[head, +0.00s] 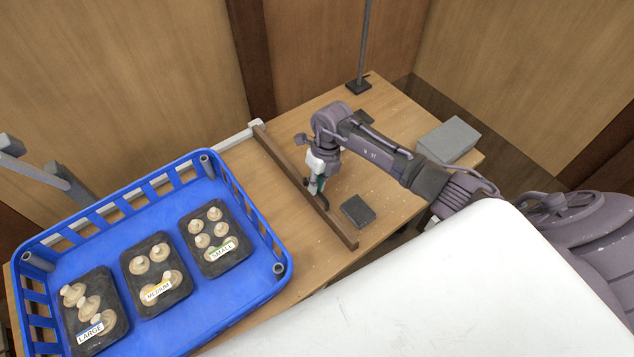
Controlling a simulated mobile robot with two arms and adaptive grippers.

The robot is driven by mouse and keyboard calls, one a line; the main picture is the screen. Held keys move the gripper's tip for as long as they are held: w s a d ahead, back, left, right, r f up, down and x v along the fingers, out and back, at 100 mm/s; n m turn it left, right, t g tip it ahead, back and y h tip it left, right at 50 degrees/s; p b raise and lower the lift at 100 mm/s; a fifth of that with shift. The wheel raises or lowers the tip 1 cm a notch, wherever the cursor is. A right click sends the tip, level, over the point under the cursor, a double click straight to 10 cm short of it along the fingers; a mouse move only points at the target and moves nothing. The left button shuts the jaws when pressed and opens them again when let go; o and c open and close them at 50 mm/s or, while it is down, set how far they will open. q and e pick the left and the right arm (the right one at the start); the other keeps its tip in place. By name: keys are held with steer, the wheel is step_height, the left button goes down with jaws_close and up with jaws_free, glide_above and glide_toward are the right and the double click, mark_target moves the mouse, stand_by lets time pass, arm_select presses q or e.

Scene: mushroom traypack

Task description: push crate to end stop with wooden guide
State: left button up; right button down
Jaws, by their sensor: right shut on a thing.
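The blue crate (259,257) sits on the left part of the wooden table. In it lie three black trays of mushrooms, labelled LARGE (70,321), MEDIUM (164,308) and SMALL (210,270). The wooden guide (282,160) is a long dark brown bar lying on the table to the right of the crate, with a gap of bare table between them. My right gripper (314,187) is at the guide's middle, shut on it; its fingertips are partly hidden. My left gripper is not in view. I cannot pick out the end stop for certain.
A light rail (235,137) runs along the table's back edge. A small dark block (358,210) lies right of the guide, a grey box (449,139) stands at the table's right, and a pole on a base (358,86) stands at the back. A white surface (430,290) fills the front.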

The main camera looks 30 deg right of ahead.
steer(key=s+a, duration=0.1)
steer(key=a, duration=0.8)
steer(key=shift+s+a, duration=0.15)
steer(key=c, duration=1.2)
jaws_free()
step_height(320, 180, up, 12)
steer(key=d, duration=0.2)
steer(key=shift+w+d, duration=0.2)
steer(key=shift+f, duration=0.1)
